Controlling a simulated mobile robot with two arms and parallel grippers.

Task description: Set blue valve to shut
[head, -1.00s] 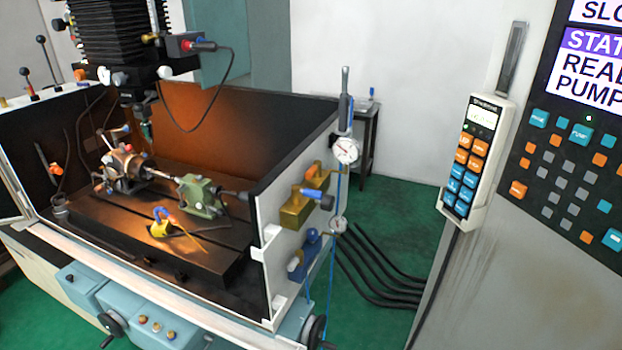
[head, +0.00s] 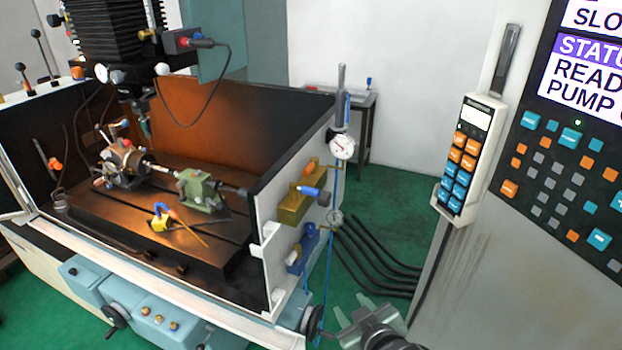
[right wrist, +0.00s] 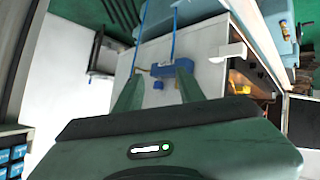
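The blue valve (head: 303,247) is on the outside of the white side panel, below a brass valve (head: 293,206) with a blue-ended handle. It has a blue body, and a pale knob shows at its lower left. In the right wrist view the blue valve (right wrist: 180,68) lies beyond and between my fingertips, apart from them. My right gripper (head: 352,318) is low at the bottom of the head view, to the right of the valve. Its two fingers (right wrist: 158,88) stand apart with nothing between them. My left gripper is not in view.
A dial gauge (head: 342,146) and thin blue hoses hang near the panel's right edge. Black cables (head: 375,262) lie on the green floor. A grey control cabinet (head: 470,270) with a handheld keypad (head: 466,160) stands at the right.

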